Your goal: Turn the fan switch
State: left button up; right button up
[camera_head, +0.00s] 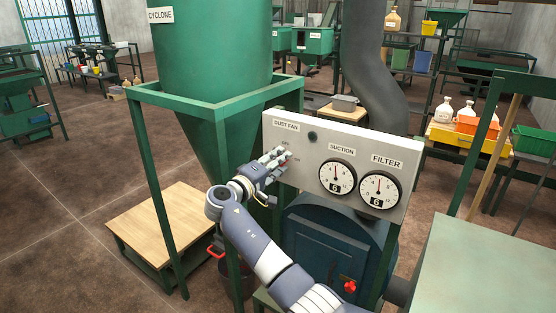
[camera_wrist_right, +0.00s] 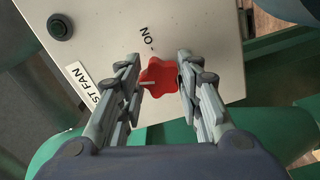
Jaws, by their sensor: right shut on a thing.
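The dust fan switch is a red lobed knob (camera_wrist_right: 158,76) on a pale panel (camera_head: 405,150). In the wrist view it sits between the two fingers of my right gripper (camera_wrist_right: 158,84), which is shut on it. A white mark on the knob points to the left of that view, away from the "ON" label (camera_wrist_right: 147,38). In the head view my right gripper (camera_head: 280,158) is at the panel's left part, below the "DUST FAN" label (camera_head: 286,126), and mostly hides the knob. My left gripper is not in view.
Two round gauges, suction (camera_head: 337,176) and filter (camera_head: 380,189), sit right of the knob. A dark round button (camera_head: 312,136) is above. A green cyclone (camera_head: 212,50) on a green frame stands left. A wooden-topped table (camera_head: 172,222) is below it.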

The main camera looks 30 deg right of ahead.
jog(key=shift+n+p, duration=0.7)
jog(key=shift+n, duration=0.9)
jog(key=o, duration=1.1)
jog(key=shift+c, duration=0.2)
jog(key=v, duration=1.2)
jog(key=shift+f, duration=0.1)
